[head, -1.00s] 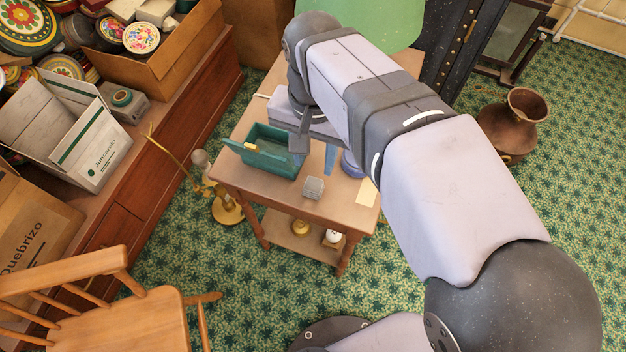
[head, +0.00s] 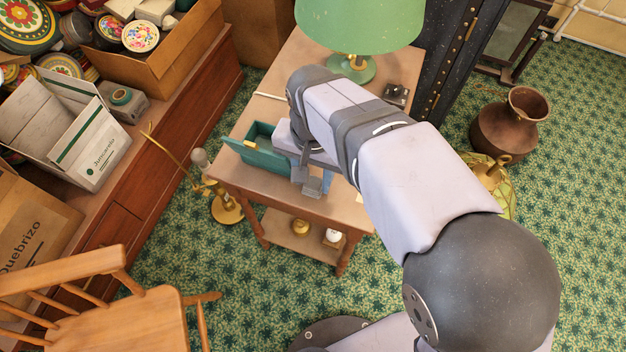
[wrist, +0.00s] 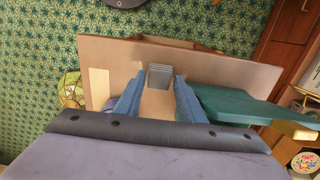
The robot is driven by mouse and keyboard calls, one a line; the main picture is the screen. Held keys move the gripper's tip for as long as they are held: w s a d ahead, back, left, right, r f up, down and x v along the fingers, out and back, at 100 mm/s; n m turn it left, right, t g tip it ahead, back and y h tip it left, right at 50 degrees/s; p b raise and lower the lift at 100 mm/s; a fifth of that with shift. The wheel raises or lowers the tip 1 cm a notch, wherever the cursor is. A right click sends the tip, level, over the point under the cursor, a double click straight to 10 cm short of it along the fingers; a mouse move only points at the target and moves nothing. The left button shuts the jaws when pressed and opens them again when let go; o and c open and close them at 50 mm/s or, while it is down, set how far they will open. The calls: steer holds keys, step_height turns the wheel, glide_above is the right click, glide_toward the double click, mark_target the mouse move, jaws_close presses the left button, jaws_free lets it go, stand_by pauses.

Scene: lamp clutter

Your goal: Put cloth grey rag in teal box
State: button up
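The grey rag (head: 313,187), a small folded block, lies near the front edge of the small wooden table (head: 350,216). In the wrist view the rag (wrist: 159,75) shows ahead of and between my blue fingertips. My gripper (wrist: 157,88) is open, with its fingers apart and nothing held; in the head view the arm partly hides it. The teal box (head: 252,154) stands on the table left of my gripper, its right part hidden by the gripper. In the wrist view the teal box (wrist: 235,106) is close beside the right finger.
A green lamp (head: 358,25) stands at the back of the table. A pale paper (wrist: 100,88) lies left of my fingers. A brass lamp (head: 226,208) stands on the floor at left, a wooden chair (head: 120,315) in front, a brown pot (head: 508,125) at right.

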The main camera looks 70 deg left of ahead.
mark_target(313, 182)
steer(key=shift+f, duration=0.2)
steer(key=c, duration=0.8)
steer(key=shift+o, duration=0.2)
steer(key=shift+r, duration=0.15)
step_height(313, 182, up, 18)
steer(key=p, duration=0.2)
